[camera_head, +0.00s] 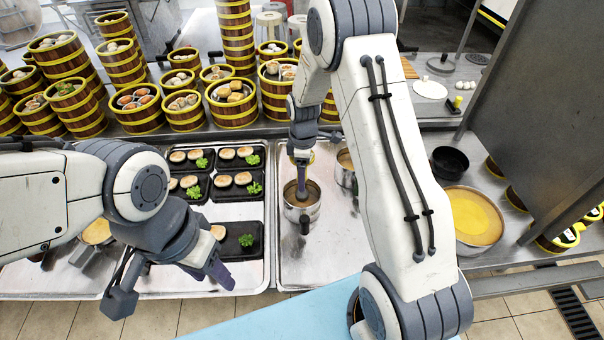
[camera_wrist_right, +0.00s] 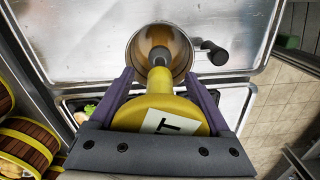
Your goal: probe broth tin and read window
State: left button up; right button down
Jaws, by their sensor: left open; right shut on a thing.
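My right gripper (camera_wrist_right: 159,84) is shut on a yellow probe (camera_wrist_right: 157,100) with a white window (camera_wrist_right: 168,122) bearing a dark "T". The window faces the right wrist camera. The probe's grey tip points into the mouth of a round metal broth tin (camera_wrist_right: 183,41) with a dark handle; how deep it reaches, I cannot tell. In the head view the tin (camera_head: 312,209) stands on a metal tray, with my right gripper (camera_head: 302,188) directly over it, its fingers mostly hidden. My left gripper (camera_head: 218,272) is open and empty, low over the left tray's front.
Black dishes (camera_head: 238,238) with buns and greens lie on the tray to the left. Steamer baskets (camera_head: 232,103) stand in towers behind. A wide pan of yellow liquid (camera_head: 472,216) and a black bowl (camera_head: 449,162) are at the right. A grey panel (camera_head: 535,110) rises at far right.

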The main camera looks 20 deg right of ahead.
jog(key=shift+f+b, duration=2.05)
jog(key=shift+f, duration=1.05)
dwell(3.1)
jog(key=shift+c, duration=2.4)
grip_release()
grip_shut()
jog(key=shift+r+p, duration=0.45)
jog(key=shift+r, duration=0.1)
